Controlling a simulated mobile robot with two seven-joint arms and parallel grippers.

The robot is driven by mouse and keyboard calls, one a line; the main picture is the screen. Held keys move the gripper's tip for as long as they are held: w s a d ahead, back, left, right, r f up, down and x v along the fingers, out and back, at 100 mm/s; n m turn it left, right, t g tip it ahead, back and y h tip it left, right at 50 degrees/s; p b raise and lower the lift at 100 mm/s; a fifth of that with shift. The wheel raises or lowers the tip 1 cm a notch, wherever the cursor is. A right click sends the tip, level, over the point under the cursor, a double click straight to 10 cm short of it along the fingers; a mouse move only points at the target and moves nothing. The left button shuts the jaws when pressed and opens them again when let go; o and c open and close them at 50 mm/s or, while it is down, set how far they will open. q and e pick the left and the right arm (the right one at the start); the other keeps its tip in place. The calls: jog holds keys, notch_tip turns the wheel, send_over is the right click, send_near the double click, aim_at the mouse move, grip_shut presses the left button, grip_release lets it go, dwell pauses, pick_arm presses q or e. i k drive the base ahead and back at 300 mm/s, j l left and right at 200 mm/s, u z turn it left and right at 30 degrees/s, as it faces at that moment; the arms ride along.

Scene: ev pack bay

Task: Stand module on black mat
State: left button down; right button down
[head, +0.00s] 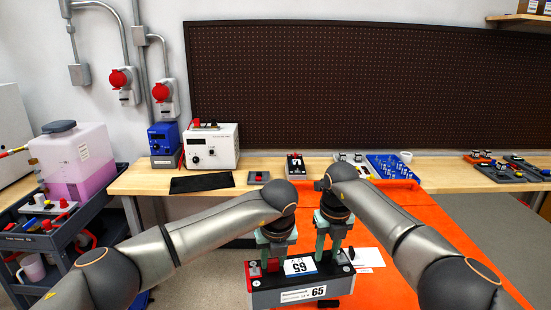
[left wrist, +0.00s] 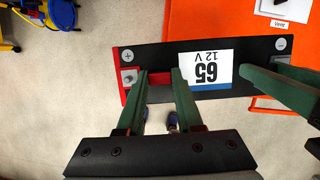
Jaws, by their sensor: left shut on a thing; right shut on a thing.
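The module (head: 325,289) is a grey box with a black top, a red end at the left and "65" labels; it is upright and level, held in the air near the front. My left gripper (head: 273,263) is shut on its left part, and in the left wrist view the fingers (left wrist: 158,80) stand either side of a red piece on the module top (left wrist: 240,85). My right gripper (head: 328,252) is shut on its right part; the exact grip is partly hidden. The black mat (head: 202,183) lies empty on the wooden bench at the back, left of centre.
On the bench, a white power unit (head: 222,150) and blue unit (head: 163,140) stand behind the mat. A small grey block with a red button (head: 258,178) lies right of it. An orange surface (head: 400,215) spans the right; a cart (head: 60,235) stands left.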

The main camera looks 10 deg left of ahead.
aim_at(202, 181)
jog(key=j, duration=1.3)
jog(key=i+j, duration=0.1)
jog(key=j, duration=0.35)
jog(key=i+j, duration=0.1)
jog(key=j, duration=0.3)
jog(key=i+j+u, duration=0.1)
jog(key=i+j, duration=0.3)
jog(key=i, duration=0.2)
jog(key=i+j, duration=0.15)
jog(key=i, duration=0.15)
jog(key=i+l, duration=0.25)
jog(key=i, duration=0.25)
jog(key=i+u, duration=0.05)
